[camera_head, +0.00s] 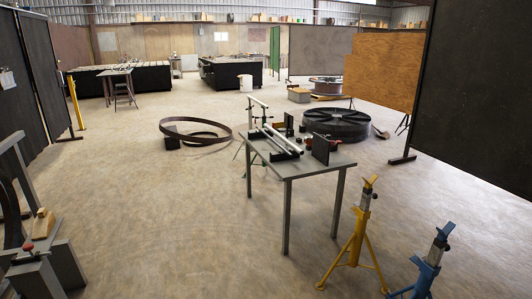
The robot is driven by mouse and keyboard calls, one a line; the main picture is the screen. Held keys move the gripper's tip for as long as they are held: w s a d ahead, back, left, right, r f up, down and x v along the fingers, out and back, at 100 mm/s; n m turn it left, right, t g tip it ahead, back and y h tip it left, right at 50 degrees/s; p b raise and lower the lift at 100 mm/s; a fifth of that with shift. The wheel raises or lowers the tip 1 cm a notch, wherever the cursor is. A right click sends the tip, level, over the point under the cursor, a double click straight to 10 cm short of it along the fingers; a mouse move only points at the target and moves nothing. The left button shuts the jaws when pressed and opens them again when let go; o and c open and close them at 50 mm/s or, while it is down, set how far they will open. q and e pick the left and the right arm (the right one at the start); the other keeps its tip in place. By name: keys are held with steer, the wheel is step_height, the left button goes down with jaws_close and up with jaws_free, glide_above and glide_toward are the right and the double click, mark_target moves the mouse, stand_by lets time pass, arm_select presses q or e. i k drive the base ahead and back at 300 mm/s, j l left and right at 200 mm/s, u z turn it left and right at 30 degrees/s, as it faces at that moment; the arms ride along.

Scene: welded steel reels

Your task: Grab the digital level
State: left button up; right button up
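No digital level can be picked out for certain in the head view. A small grey steel table (293,167) stands right of the middle, a few steps away. On it lie a dark fixture with long silver bars (281,140), an upright dark plate (320,149) and small red-and-black items (333,143). These are too small to tell whether one is the level. Neither of my grippers is in view.
A yellow stand (356,232) and a blue stand (430,263) are in front right. Steel rings (195,132) and a dark reel (337,123) lie beyond the table. A dark screen (472,105) stands right. Grey equipment (40,265) is at left. Front-middle floor is clear.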

mark_target(279, 125)
steer(key=i, duration=3.7)
steer(key=i+j+z, duration=0.15)
steer(key=i+z, duration=0.15)
steer(key=i, duration=0.4)
steer(key=z, duration=0.3)
steer(key=i+j+z, duration=0.15)
steer(key=z, duration=0.3)
steer(key=j+z, duration=0.45)
steer(key=i+j+z, duration=0.1)
steer(key=j+z, duration=0.15)
steer(key=z, duration=0.2)
steer(key=j+z, duration=0.3)
steer(key=z, duration=0.15)
steer(key=j+z, duration=0.1)
steer(key=j, duration=0.3)
steer(key=k+j+z, duration=0.15)
steer(key=j, duration=0.3)
steer(key=k+j+z, duration=0.1)
steer(key=j, duration=0.3)
steer(key=k+j+z, duration=0.15)
steer(key=j, duration=0.25)
steer(key=k+j+z, duration=0.1)
steer(key=j, duration=0.3)
steer(key=k+j+z, duration=0.15)
steer(key=j, duration=0.2)
